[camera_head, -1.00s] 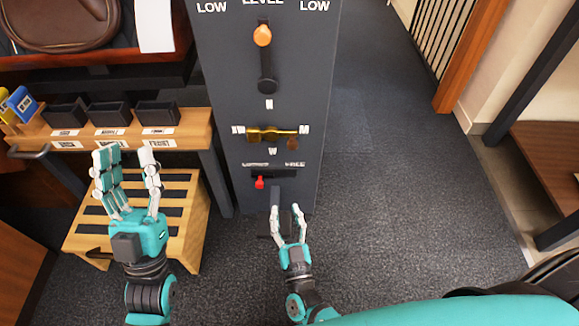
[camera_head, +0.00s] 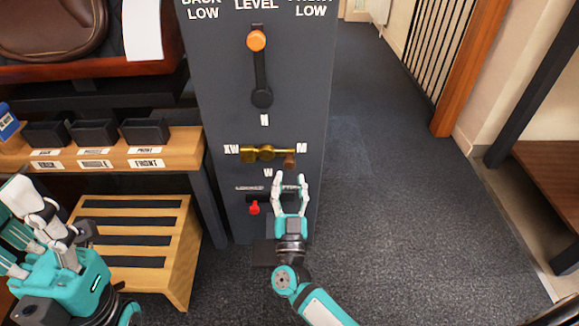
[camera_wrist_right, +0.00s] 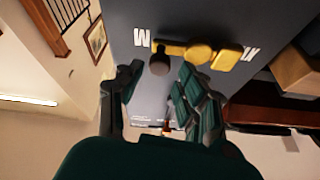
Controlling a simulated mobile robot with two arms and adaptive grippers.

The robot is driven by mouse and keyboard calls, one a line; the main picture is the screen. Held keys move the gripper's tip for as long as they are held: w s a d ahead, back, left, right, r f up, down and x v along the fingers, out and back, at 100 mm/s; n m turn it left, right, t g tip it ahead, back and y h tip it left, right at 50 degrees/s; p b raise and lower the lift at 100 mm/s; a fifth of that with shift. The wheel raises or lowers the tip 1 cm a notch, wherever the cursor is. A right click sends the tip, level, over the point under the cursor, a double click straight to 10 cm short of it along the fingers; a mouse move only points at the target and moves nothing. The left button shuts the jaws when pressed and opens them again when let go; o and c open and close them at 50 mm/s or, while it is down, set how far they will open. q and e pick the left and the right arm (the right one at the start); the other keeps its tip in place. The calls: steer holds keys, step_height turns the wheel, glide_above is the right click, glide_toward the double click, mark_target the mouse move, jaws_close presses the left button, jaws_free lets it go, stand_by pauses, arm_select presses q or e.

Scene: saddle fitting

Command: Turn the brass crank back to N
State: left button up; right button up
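The brass crank (camera_head: 266,153) is on the front of the grey column, lying about level between the letters XW on the left and M on the right. Its brown knob (camera_head: 289,161) is at the right end, by the M. N is above it and W below. The crank and its dark knob also show in the right wrist view (camera_wrist_right: 200,52). My right gripper (camera_head: 290,181) is open and empty just below the knob, apart from it as far as I can tell. My left gripper (camera_head: 30,225) is at the lower left, its fingers spread and empty.
Above the crank is a lever with an orange knob (camera_head: 256,41) in a slot. Below is a red lever (camera_head: 254,208) beside the right gripper. A wooden step (camera_head: 184,250) with dark strips stands left of the column. The carpet to the right is clear.

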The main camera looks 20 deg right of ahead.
mark_target(290, 168)
steer(key=b+x, duration=0.1)
steer(key=x, duration=0.4)
steer(key=shift+w+r, duration=0.1)
steer(key=shift+w, duration=0.2)
jaws_close()
